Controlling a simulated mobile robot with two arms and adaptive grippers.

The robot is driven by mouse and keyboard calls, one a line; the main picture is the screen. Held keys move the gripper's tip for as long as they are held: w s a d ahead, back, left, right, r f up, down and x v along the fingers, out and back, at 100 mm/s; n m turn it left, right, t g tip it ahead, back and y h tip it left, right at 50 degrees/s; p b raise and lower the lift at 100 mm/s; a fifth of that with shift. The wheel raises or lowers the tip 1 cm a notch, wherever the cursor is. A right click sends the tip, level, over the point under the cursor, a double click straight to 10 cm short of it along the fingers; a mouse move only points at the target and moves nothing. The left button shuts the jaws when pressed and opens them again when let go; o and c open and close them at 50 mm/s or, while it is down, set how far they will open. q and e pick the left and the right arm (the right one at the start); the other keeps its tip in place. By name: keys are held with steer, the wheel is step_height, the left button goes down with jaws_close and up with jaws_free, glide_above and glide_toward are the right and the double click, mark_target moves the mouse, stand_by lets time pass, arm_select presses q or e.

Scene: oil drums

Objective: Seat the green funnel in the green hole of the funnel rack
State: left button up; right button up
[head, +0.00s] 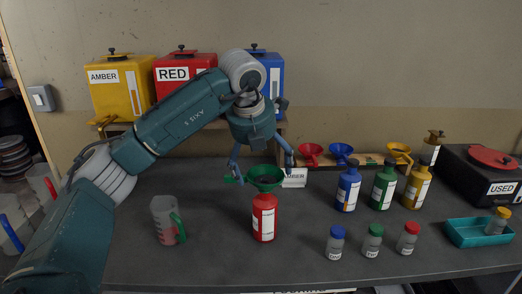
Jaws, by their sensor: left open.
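The green funnel (265,180) stands in the mouth of the red bottle (264,218), near the middle of the table. My left gripper (261,164) is open above it, pointing down, with a finger to each side of the funnel's cone. I cannot tell whether a finger touches it. The wooden funnel rack (325,163) is at the back, right of the gripper. It carries a red funnel (311,154), a blue funnel (341,153) and a yellow funnel (399,152). The green hole is not clearly visible. My right gripper is not in view.
Blue (348,187), green (383,187) and yellow (417,187) bottles stand in front of the rack. A measuring jug (165,220) stands at left. Small capped jars stand at front right.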

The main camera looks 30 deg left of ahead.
mark_target(265, 176)
arm_select(q)
steer(key=x, duration=0.3)
steer(key=shift+w+f+p, duration=0.15)
steer(key=shift+p, duration=0.15)
steer(key=shift+x, duration=0.9)
steer(key=shift+f, duration=0.25)
steer(key=shift+w+f, duration=0.15)
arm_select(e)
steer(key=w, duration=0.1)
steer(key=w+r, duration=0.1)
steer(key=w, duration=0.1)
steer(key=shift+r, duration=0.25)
arm_select(q)
steer(key=shift+c, duration=0.5)
steer(key=c, duration=1.2)
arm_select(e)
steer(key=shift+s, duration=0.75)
arm_select(q)
steer(key=shift+r+p, duration=0.65)
steer(key=shift+r, duration=0.2)
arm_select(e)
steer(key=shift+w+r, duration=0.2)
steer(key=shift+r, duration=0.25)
